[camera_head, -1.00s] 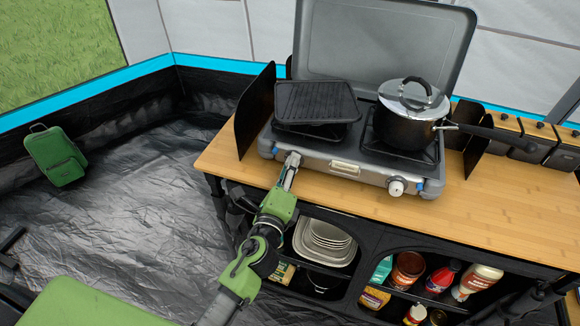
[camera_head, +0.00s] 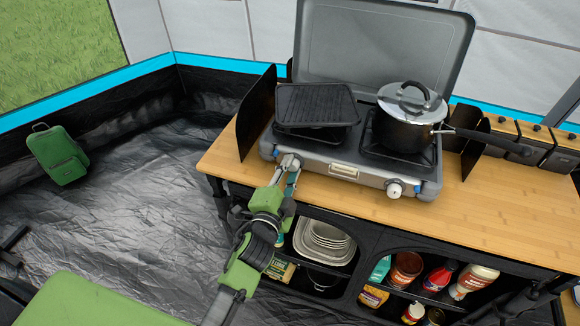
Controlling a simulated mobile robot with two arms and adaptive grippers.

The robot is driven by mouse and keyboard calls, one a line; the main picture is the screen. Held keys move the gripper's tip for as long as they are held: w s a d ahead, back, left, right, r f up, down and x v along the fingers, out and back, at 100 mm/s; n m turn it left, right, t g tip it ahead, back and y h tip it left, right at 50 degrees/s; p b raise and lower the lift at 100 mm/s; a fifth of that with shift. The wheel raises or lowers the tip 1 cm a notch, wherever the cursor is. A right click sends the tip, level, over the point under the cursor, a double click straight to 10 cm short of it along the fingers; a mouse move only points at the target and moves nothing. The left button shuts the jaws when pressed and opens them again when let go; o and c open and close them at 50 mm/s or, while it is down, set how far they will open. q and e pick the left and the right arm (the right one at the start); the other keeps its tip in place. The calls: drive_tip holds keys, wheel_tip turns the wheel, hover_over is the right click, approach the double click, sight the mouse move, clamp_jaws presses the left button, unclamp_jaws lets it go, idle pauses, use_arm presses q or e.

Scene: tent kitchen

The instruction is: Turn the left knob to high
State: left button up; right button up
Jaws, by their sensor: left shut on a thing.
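The grey camping stove (camera_head: 318,153) stands on the wooden table with its lid (camera_head: 385,48) open. My left gripper (camera_head: 290,162) is at the left end of the stove's front panel, shut on the left knob, which the fingers almost wholly hide. How far that knob is turned cannot be seen. The right knob (camera_head: 394,189) shows white at the right end of the panel, with nothing touching it. My right gripper is not in view.
A black griddle (camera_head: 316,105) lies on the left burner and a lidded pot (camera_head: 405,128) stands on the right one. The wooden table top (camera_head: 480,207) is clear in front. Shelves below hold dishes (camera_head: 324,240) and jars.

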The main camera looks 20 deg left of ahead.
use_arm(q)
drive_tip(key=shift+n, duration=0.7)
drive_tip(key=shift+p, duration=0.3)
drive_tip(key=shift+f, duration=0.1)
drive_tip(key=o, duration=0.8)
drive_tip(key=shift+o, duration=0.2)
drive_tip(key=s+r, duration=0.1)
drive_tip(key=s, duration=1.1)
